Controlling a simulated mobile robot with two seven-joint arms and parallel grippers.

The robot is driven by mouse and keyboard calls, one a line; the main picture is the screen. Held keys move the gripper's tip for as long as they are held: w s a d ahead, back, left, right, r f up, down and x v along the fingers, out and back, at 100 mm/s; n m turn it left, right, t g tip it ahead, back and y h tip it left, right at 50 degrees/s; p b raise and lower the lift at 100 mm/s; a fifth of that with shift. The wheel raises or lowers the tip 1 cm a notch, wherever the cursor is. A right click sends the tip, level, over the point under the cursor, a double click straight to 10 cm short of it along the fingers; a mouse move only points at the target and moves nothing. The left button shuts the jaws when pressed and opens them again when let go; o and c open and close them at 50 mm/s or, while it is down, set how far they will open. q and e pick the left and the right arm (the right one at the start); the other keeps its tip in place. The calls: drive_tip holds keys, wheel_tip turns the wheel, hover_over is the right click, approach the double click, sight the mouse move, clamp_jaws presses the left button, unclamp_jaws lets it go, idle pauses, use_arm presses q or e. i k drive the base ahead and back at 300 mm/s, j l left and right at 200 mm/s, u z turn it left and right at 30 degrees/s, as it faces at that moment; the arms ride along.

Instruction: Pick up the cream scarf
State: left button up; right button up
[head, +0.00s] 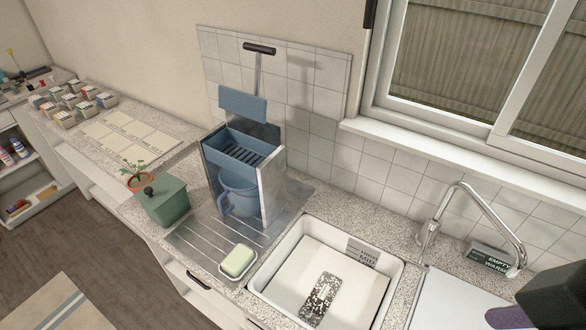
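I see no cream scarf in the head view. A pale cream-green block (238,261) lies in a white dish on the draining board, but it looks like a bar of soap, not cloth. A flat off-white panel with a speckled grey patch (320,298) lies in the white sink (284,240). My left gripper is not in view. A dark blocky shape (556,297) with a rounded purple-grey piece beside it is cut off at the lower right corner. It may be part of my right arm, and no fingertips can be made out.
A tall tap (463,190) arches over the counter's right side. A blue and grey rack (262,185) holding a blue jug (237,187) stands behind the draining board. A green lidded box (162,201) and a potted plant (140,178) stand left.

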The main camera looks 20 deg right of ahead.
sight(316, 305)
drive_tip(key=z, duration=0.75)
